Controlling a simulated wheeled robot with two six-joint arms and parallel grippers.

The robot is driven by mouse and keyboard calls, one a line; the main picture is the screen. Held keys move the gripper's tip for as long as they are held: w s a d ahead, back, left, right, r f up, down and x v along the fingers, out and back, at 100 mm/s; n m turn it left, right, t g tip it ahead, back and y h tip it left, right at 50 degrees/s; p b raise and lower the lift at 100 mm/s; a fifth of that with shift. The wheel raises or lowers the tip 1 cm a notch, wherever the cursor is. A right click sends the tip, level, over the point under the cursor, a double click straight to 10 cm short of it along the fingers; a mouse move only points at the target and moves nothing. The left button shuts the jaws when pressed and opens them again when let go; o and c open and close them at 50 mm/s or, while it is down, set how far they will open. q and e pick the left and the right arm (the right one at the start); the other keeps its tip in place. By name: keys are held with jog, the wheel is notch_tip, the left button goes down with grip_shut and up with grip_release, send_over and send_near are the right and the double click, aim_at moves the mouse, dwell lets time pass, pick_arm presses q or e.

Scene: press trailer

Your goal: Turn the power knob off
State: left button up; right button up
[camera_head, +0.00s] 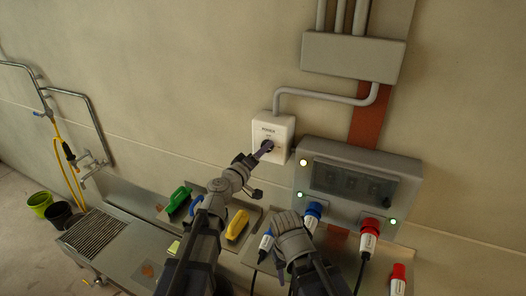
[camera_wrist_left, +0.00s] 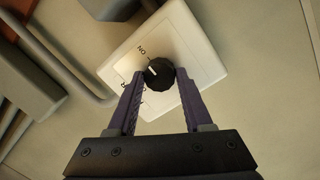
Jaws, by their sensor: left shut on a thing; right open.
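The black round power knob (camera_wrist_left: 160,75) sits on a white square power box (camera_head: 273,128) on the wall; the box also shows in the left wrist view (camera_wrist_left: 203,62). My left gripper (camera_head: 263,152) reaches up to the box. In the left wrist view its purple fingers (camera_wrist_left: 159,80) are shut on the knob, one on each side. The knob's white mark points left in that view, between the "ON" label and another label partly hidden by a finger. My right gripper (camera_head: 290,236) is lower, open, in front of the bench and apart from the box; its fingertips are hard to make out.
A grey socket panel (camera_head: 398,162) with lit lamps, blue plugs (camera_head: 313,210) and a red plug (camera_head: 370,226) stands right of the power box. A grey conduit (camera_head: 320,94) runs above the box. Green (camera_head: 180,198) and yellow (camera_head: 238,224) tools lie on the bench.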

pick_arm(q)
grip_shut()
jog(key=shift+s+d+f+n+t+y+b, duration=0.1)
jog(key=shift+n+t+y+b, duration=0.3)
jog(key=shift+n, duration=2.85)
jog(key=shift+w+r+n+t+y+b, duration=0.15)
jog(key=shift+n+t+b, duration=0.3)
jog(key=shift+n, duration=2.75)
jog(key=shift+s+d+f+n+t+y+b, duration=0.2)
jog(key=shift+n+b, duration=0.4)
jog(key=shift+n, duration=2.65)
jog(key=shift+a, duration=0.15)
jog(key=o, duration=1.1)
grip_release()
